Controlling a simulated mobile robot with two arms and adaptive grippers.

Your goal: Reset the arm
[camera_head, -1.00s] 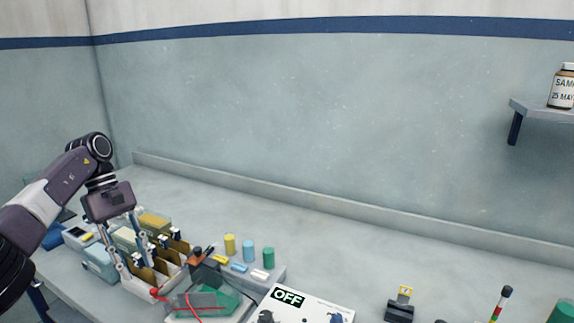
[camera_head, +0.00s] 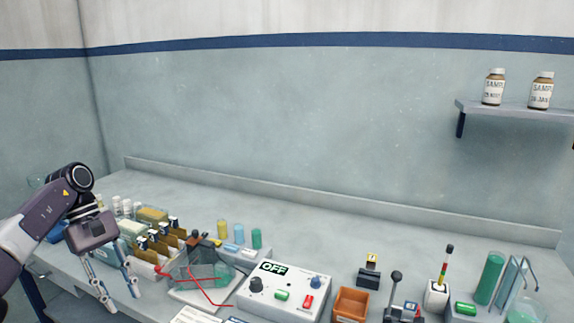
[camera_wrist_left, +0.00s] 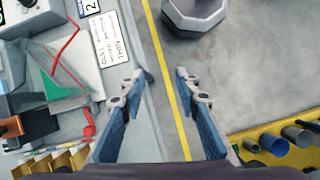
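My left gripper (camera_head: 121,292) hangs at the left front edge of the bench (camera_head: 330,221), beside the rack with brown dividers (camera_head: 157,246). Its two fingers are apart with nothing between them. In the left wrist view the open fingers (camera_wrist_left: 163,75) point over the bench edge, with grey floor and a yellow line below. My right gripper is not in view.
A white control box marked OFF (camera_head: 283,290) stands mid-bench, beside a clear box with a red wire (camera_head: 202,270). Levers and green cylinders (camera_head: 489,278) stand at the right. Two labelled bottles (camera_head: 493,89) sit on a wall shelf (camera_head: 510,106). The back of the bench is clear.

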